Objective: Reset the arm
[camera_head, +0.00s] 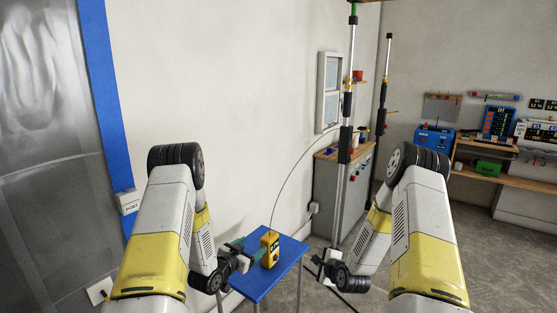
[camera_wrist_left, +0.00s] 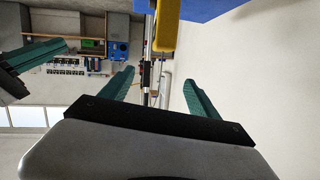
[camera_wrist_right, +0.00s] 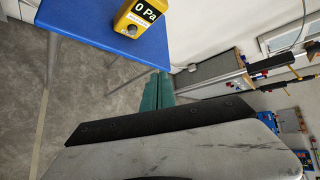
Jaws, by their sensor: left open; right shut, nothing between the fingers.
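My left gripper (camera_head: 247,248) is open, its green fingers spread next to a yellow gauge box (camera_head: 270,248) on a small blue table (camera_head: 262,281). In the left wrist view the fingers (camera_wrist_left: 160,92) have nothing clearly between them; part of the yellow box (camera_wrist_left: 166,28) shows beyond them. My right gripper (camera_head: 320,262) is to the right of the table, off its edge. In the right wrist view its fingers (camera_wrist_right: 157,90) are together and empty.
A thin cable (camera_head: 292,185) arcs from the box toward the grey cabinet (camera_head: 342,195). A tall metal pole (camera_head: 345,150) stands behind my right gripper. A wooden workbench (camera_head: 487,176) with instruments is at the far right. A blue-framed metal panel (camera_head: 50,130) is at left.

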